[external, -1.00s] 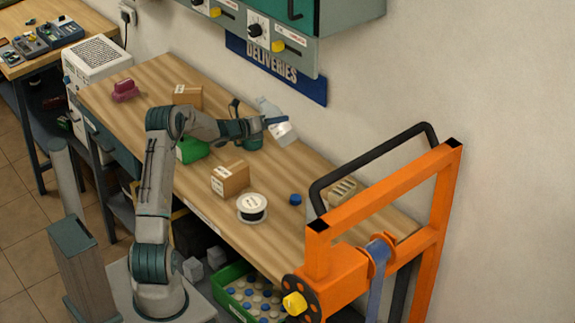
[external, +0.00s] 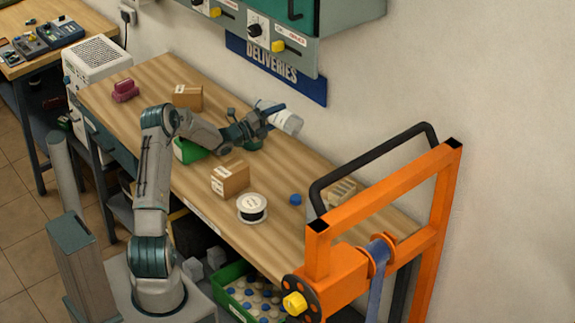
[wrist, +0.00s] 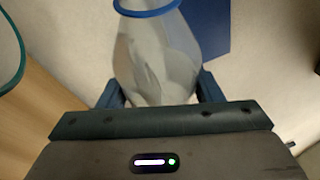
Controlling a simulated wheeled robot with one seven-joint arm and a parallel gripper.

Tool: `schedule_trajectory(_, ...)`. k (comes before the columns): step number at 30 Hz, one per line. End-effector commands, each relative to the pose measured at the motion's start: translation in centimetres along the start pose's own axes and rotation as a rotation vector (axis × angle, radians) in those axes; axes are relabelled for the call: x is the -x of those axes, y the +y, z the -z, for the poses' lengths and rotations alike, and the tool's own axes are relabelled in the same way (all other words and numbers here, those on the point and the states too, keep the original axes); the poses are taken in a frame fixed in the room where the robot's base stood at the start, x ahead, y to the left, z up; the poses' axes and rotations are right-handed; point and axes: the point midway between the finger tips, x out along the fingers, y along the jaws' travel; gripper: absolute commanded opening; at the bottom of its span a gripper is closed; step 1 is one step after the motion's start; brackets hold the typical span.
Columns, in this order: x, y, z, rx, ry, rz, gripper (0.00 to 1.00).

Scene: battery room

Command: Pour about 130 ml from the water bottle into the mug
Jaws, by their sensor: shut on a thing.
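My gripper (external: 272,115) is shut on the pale, translucent water bottle (external: 289,122), held above the bench. In the wrist view the bottle (wrist: 155,62) fills the space between the fingers, with a blue ring at the top edge. A teal mug (external: 254,145) stands on the bench below and left of the bottle, partly hidden by my gripper. A teal rim, seemingly the mug's (wrist: 20,60), shows at the wrist view's left edge. I cannot see any water stream.
A blue cap (external: 295,200), a white spool (external: 252,208) and a cardboard box (external: 230,179) lie nearer the front. Another box (external: 187,97) and a green container (external: 187,151) are to the left. An orange frame (external: 375,270) stands at right; the wall is close behind.

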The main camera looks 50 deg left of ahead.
Motion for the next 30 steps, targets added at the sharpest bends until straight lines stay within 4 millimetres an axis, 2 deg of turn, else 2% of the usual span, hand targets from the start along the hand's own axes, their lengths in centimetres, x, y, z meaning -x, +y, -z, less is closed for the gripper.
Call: schedule_trajectory(30, -0.2, -1.6, -0.7, 0.147, -0.043, 0.062, 0.27)
